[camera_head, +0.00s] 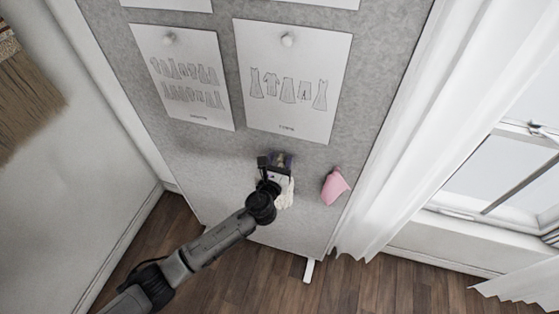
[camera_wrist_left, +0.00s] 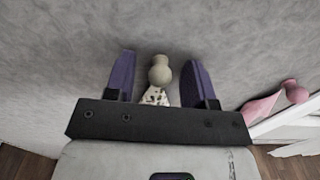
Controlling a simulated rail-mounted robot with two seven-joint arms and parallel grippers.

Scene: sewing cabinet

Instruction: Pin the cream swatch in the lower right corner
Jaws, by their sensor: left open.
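A cream swatch (camera_head: 287,194) with dark specks hangs on the low part of the grey board (camera_head: 225,170), partly hidden behind my left gripper (camera_head: 279,162). In the left wrist view the speckled cloth (camera_wrist_left: 155,96) hangs under a round beige pin (camera_wrist_left: 160,71). The left gripper is open, with one purple finger on each side of the pin head and a gap on both sides. The rest of the swatch is hidden by the gripper body. My right gripper is not in view.
A pink swatch (camera_head: 334,187) hangs on a pin to the right, near the board's right edge. Pinned pattern sheets (camera_head: 290,85) fill the board above. A white curtain (camera_head: 410,130) hangs right of the board. Bare board lies between the two swatches.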

